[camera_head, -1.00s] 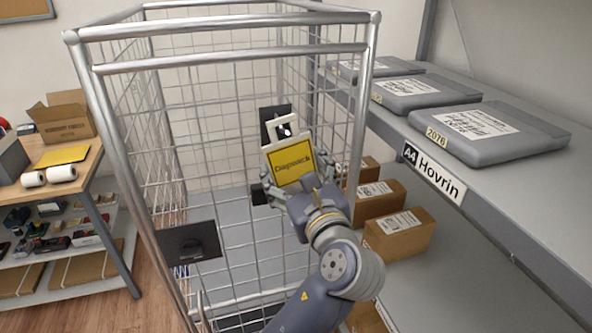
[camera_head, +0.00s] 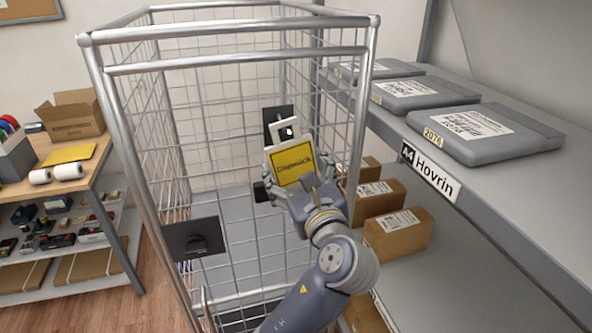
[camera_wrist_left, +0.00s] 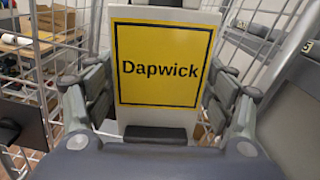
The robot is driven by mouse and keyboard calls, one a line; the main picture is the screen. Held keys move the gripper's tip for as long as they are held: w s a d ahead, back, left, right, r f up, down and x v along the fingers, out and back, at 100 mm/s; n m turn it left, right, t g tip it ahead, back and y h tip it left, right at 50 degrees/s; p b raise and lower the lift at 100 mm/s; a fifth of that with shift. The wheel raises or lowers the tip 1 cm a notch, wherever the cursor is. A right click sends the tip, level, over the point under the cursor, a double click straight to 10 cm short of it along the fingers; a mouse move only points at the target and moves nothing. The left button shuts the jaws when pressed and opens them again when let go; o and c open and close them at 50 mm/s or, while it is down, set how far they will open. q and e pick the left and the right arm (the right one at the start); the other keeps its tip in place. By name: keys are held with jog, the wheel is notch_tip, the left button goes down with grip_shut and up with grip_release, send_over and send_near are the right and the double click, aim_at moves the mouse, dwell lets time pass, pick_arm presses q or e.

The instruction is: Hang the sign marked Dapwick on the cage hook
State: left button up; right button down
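The yellow sign marked Dapwick (camera_head: 293,166) has a white frame with a holed tab at its top. It is upright, slightly tilted, inside the cage outline. My left gripper (camera_head: 297,172) has a finger along each side edge of the sign and appears shut on it. In the left wrist view the sign (camera_wrist_left: 160,65) fills the space between the fingers. A black hook plate (camera_head: 271,113) is directly behind the sign's top, and something dark shows in the tab's hole. I cannot tell whether the hook passes through it. My right gripper is not in view.
The wire cage (camera_head: 230,63) has metal rails around my left arm. Another black plate (camera_head: 192,238) is on its near left side. A shelf (camera_head: 395,128) with grey parcels (camera_head: 468,130) and brown boxes (camera_head: 398,233) is close on the right. A workbench (camera_head: 90,180) stands left.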

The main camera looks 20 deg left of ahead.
pick_arm(q)
jog(key=shift+o, duration=1.4)
